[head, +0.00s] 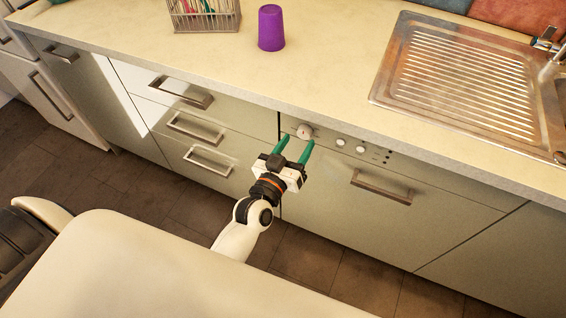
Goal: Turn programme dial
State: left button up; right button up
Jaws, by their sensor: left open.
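The programme dial (305,131) is a small round silvery knob on the upper left of the dishwasher's control panel (325,138), just under the counter edge. My left gripper (295,146) reaches up to the panel from below. Its two green fingers are apart. The right fingertip is just below the dial in the picture, and the left fingertip is to the dial's lower left. I cannot tell whether either finger touches the dial. The dial is not clearly between the fingers. My right gripper is out of view.
Two smaller knobs (341,142) and several dark buttons sit right of the dial. The dishwasher handle (382,187) juts out lower right. Drawers with handles (207,161) are at left. The counter (330,75) overhangs above, holding a purple cup (271,28), a cutlery rack (205,22) and a sink drainer (460,75).

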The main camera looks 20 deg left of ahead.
pick_arm(q)
jog(key=s, duration=0.9)
jog(key=shift+s+a, duration=0.4)
jog(key=shift+a, duration=0.05)
jog(key=shift+f, duration=0.2)
jog(key=s+f+m+g+p, duration=0.1)
jog(key=s+f+g, duration=0.3)
jog(key=f, duration=1)
jog(key=s+f+m+g+p, duration=0.1)
jog(key=s+f+g, duration=0.25)
jog(key=f, duration=0.95)
jog(key=s+a+f+m+g, duration=0.1)
jog(key=s+a+f+g, duration=0.2)
jog(key=s+f+g, duration=0.2)
jog(key=s+a+f+m+g+y+p, duration=0.1)
jog(key=s+a+f+g, duration=0.3)
jog(key=s+f, duration=0.8)
jog(key=s, duration=0.6)
jog(key=shift+s+f+g+y, duration=0.2)
jog(key=shift+g+y, duration=0.1)
jog(key=shift+g, duration=0.05)
jog(key=shift+a, duration=0.1)
